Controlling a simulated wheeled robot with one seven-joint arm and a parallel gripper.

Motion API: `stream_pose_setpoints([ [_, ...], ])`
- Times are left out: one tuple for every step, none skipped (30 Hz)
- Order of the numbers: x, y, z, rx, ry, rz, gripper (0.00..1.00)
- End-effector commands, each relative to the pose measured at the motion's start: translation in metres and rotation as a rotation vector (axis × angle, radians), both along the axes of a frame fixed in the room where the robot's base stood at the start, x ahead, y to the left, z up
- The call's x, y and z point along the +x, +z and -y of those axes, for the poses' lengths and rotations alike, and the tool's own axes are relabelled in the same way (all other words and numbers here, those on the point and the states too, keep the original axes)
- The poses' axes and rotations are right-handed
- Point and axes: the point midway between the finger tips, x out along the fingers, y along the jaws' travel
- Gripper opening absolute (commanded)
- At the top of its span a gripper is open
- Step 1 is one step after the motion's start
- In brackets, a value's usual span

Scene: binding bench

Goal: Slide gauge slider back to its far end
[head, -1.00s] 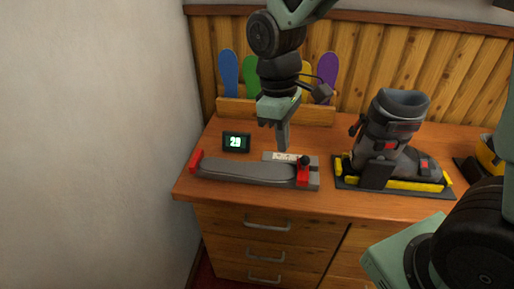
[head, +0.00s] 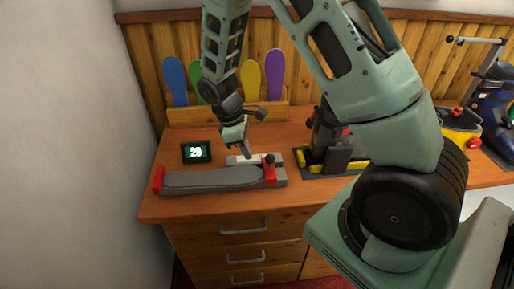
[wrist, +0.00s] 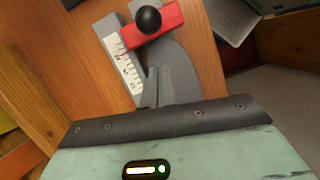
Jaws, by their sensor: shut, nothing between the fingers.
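The gauge (head: 160,188) is a long grey bed on the bench with a red end stop (head: 158,179) at its left. The red gauge slider (head: 270,175) with a black knob sits near the bed's right end. In the wrist view the slider (wrist: 165,29) and its black knob (wrist: 149,20) lie beyond the fingers, beside a white scale strip (wrist: 123,62). My gripper (head: 247,150) is shut and empty, pointing down just left of and behind the knob, over the scale side. A gap shows between fingertips and slider in the wrist view; contact is not visible.
A small display (head: 196,152) stands behind the gauge at left. Coloured insoles (head: 250,80) stand in a wooden rack at the back. A boot holder (head: 335,160) is right of the gauge, partly hidden by my arm. Bench around the display is clear.

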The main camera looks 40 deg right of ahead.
Motion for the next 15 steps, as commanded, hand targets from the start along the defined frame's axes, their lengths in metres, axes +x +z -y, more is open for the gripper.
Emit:
stream_pose_setpoints([
  [-0.006, 0.004, 0.007, -0.001, -0.003, -0.001, 0.00],
  [-0.009, 0.003, 0.010, -0.001, -0.003, -0.001, 0.00],
  [-0.013, 0.002, 0.013, -0.001, -0.003, 0.000, 0.00],
  [-0.015, 0.001, 0.015, -0.001, -0.003, 0.000, 0.00],
  [-0.016, 0.000, 0.017, -0.001, -0.003, 0.000, 0.00],
  [-0.018, -0.001, 0.019, -0.002, -0.004, 0.002, 0.00],
  [-0.020, -0.001, 0.020, -0.001, -0.003, 0.001, 0.00],
  [-0.021, -0.002, 0.021, -0.001, -0.003, 0.001, 0.00],
  [-0.022, -0.002, 0.022, -0.001, -0.003, 0.001, 0.00],
  [-0.022, -0.003, 0.022, -0.001, -0.003, 0.002, 0.00],
  [-0.022, -0.003, 0.022, -0.001, -0.003, 0.002, 0.00],
  [-0.022, -0.003, 0.023, -0.001, -0.003, 0.002, 0.00],
  [-0.022, -0.003, 0.023, -0.001, -0.003, 0.002, 0.00],
  [-0.022, -0.003, 0.023, -0.001, -0.002, 0.003, 0.00],
  [-0.022, -0.003, 0.023, -0.001, -0.002, 0.003, 0.00],
])
